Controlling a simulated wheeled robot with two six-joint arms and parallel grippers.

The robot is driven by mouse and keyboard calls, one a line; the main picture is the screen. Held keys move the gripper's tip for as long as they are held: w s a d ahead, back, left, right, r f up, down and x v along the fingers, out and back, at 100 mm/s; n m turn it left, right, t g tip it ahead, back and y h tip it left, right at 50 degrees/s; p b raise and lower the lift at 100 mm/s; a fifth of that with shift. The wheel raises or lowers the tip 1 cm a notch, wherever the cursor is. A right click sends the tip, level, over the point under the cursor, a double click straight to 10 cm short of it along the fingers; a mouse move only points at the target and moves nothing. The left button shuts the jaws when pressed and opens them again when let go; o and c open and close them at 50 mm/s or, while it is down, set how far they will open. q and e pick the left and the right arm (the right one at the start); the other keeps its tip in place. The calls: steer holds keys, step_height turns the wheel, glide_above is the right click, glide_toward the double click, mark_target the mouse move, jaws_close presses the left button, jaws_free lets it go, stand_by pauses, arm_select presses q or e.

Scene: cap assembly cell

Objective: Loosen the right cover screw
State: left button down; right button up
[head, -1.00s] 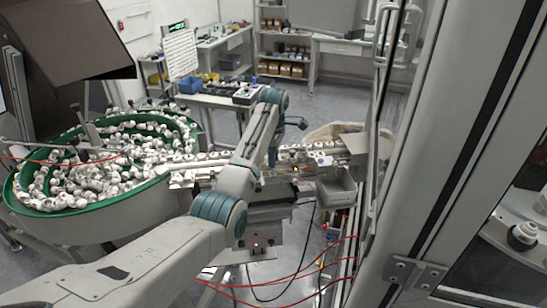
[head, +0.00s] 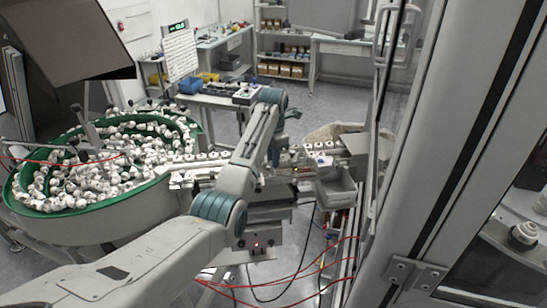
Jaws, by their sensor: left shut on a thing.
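My left arm reaches in from the lower left to the feed rail (head: 215,158). My left gripper (head: 280,160) points down at the rail's right half, mostly hidden behind my own wrist. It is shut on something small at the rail. I cannot make out the right cover screw itself, since my wrist and gripper cover that spot. A row of white caps (head: 318,145) lies along the rail to the right of the gripper. My right gripper is not in view.
A green-rimmed bowl feeder (head: 20,205) full of white caps stands at the left. A grey bin (head: 338,190) hangs below the rail's right end. A machine frame post (head: 455,130) closes off the right side. Red and black cables hang below the rail.

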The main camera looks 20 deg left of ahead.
arm_select(q)
steer(key=shift+f+n, duration=0.1)
steer(key=shift+n, duration=0.2)
steer(key=c, duration=1.3)
jaws_free()
steer(key=shift+c, duration=0.2)
steer(key=shift+o, duration=0.3)
steer(key=shift+a+r, duration=0.1)
steer(key=shift+r, duration=0.1)
